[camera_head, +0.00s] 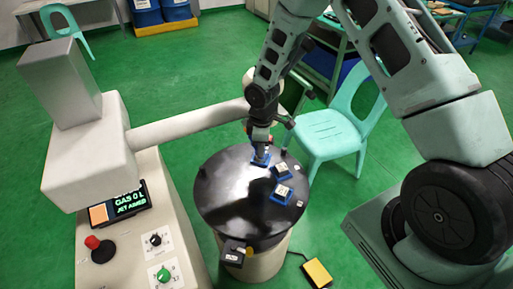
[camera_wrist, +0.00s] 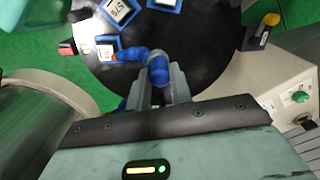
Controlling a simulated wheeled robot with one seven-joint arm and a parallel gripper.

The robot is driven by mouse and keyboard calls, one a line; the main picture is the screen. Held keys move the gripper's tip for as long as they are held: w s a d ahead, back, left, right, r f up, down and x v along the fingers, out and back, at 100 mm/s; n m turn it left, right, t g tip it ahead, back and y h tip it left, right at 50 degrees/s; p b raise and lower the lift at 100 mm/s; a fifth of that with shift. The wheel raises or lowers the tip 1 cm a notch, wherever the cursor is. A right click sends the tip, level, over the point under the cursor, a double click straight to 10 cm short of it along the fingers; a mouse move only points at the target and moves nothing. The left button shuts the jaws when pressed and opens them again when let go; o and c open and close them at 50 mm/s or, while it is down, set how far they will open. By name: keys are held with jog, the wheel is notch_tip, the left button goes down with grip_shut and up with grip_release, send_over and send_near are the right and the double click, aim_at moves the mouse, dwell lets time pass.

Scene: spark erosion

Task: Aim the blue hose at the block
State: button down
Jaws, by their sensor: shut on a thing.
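The blue hose (camera_wrist: 158,68) is jointed and sits between the fingers of my gripper (camera_wrist: 160,90), which is shut on it. Its blue end (camera_wrist: 130,54) bends left in the wrist view, towards a small blue-edged block with a pale top (camera_wrist: 104,48). Whether the hose end touches that block cannot be told. Two more blue-edged pieces with pale labels (camera_wrist: 118,10) (camera_wrist: 165,3) lie at the upper edge. In the head view my gripper (camera_head: 261,146) is low over the far part of the round black table, and its fingers are partly hidden.
The round black table (camera_head: 228,205) carries two labelled blue pieces (camera_head: 282,171) (camera_head: 282,195) right of my gripper. A machine console (camera_head: 155,240) with a red button (camera_head: 92,242) and "JET ARMED" screen (camera_head: 125,202) stands left. A pale green chair (camera_head: 330,130) stands close behind right. A yellow pedal (camera_head: 317,272) lies on the floor.

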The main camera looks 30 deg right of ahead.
jog(key=shift+d+n, duration=0.3)
jog(key=shift+n, duration=0.1)
jog(key=c, duration=1.5)
grip_release()
notch_tip(320, 180, up, 18)
jog(key=b, duration=0.3)
jog(key=shift+f, duration=0.25)
